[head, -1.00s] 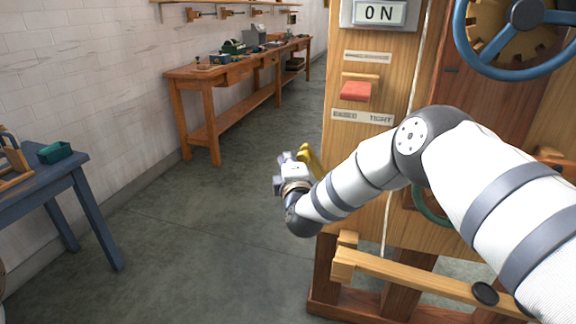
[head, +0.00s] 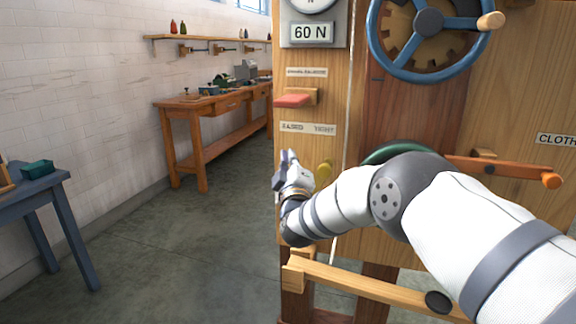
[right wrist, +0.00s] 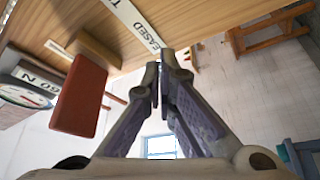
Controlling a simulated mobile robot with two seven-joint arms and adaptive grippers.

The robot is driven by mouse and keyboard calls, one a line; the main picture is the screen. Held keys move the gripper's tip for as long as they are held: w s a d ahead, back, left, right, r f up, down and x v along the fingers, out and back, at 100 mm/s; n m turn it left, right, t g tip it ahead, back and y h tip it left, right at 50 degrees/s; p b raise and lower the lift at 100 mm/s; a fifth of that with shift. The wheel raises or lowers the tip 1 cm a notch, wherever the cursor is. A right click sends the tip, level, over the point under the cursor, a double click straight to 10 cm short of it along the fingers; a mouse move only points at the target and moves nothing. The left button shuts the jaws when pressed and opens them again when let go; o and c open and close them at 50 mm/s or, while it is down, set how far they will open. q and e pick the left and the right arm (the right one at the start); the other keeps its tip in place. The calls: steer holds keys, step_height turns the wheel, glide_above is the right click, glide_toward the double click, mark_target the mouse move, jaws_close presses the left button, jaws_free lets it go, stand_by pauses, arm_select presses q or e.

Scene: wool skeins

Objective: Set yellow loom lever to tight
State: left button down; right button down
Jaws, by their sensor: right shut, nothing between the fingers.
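The yellow lever (head: 324,170) is on the loom's wooden front, in the head view. Its knob stands below the "TIGHT" end of the label strip (head: 308,128); its lower part is hidden by my arm. The gauge readout (head: 311,32) shows 60 N. My right gripper (head: 287,160) is shut and empty, left of the lever and apart from it. In the right wrist view its fingers (right wrist: 166,62) meet below the label strip (right wrist: 135,22); the lever does not show there. My left gripper is not in view.
A red handle (head: 293,101) juts out above the label strip. A blue handwheel (head: 430,72) and an orange-tipped lever (head: 520,168) are to the right. A wooden bar (head: 365,288) crosses below. Open floor lies left, towards a workbench (head: 205,103) and a blue table (head: 62,222).

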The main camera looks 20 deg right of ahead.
steer(key=s+d+f+m+t+h+p, duration=0.1)
steer(key=s+d+m+h, duration=0.1)
steer(key=s+d+m, duration=0.2)
steer(key=shift+s+d+m, duration=0.15)
steer(key=shift+d+m, duration=0.25)
steer(key=shift+d, duration=0.55)
steer(key=shift+f, duration=0.25)
steer(key=shift+r, duration=0.1)
